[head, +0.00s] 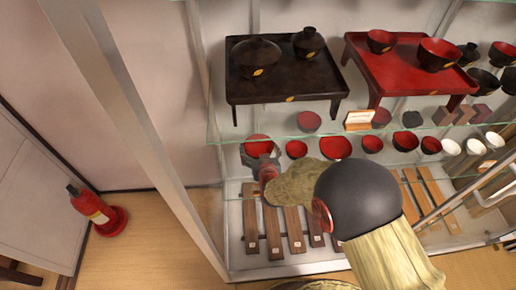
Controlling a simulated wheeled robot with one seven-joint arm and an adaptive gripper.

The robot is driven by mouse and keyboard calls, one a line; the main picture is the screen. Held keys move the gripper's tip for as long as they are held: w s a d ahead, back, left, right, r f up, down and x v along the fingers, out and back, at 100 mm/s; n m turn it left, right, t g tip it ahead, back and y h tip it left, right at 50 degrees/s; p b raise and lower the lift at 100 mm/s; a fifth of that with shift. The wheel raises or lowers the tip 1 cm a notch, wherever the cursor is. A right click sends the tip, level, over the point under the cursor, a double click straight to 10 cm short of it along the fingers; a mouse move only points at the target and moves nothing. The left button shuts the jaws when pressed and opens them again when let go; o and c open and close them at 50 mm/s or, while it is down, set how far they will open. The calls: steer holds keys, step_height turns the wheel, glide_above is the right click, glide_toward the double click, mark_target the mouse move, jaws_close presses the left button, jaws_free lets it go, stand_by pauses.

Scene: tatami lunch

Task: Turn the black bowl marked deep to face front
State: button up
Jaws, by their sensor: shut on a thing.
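My gripper (264,164) reaches onto the lower glass shelf at the left end of its row of bowls. It is shut on a dark bowl with a red inside (258,146), which sits at the shelf's front left. The gripper covers the near side of this bowl, so any mark there is hidden. I cannot read the word deep on any bowl. Another black bowl (255,57) with a gold mark stands on the dark low table (285,88) on the upper shelf, away from my gripper.
Small red-lined bowls (297,149) and (336,147) stand close to the right of the held bowl. White cups (450,147) are farther right. Wooden slats (272,228) lie below. A cabinet post (140,110) stands left, and a fire extinguisher (93,208) is on the floor.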

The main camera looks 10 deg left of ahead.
steer(key=shift+a+m+t+h+p, duration=0.1)
steer(key=shift+m+t+h+p, duration=0.35)
steer(key=shift+m+h, duration=1.9)
steer(key=shift+f+m+g+h, duration=0.1)
steer(key=shift+m+g+h, duration=0.25)
steer(key=shift+h, duration=0.5)
steer(key=shift+f, duration=0.65)
steer(key=shift+f+b, duration=0.25)
steer(key=shift+b, duration=0.05)
steer(key=o, duration=1.3)
steer(key=shift+r, duration=0.1)
steer(key=shift+r+p, duration=2.3)
steer(key=shift+r, duration=0.1)
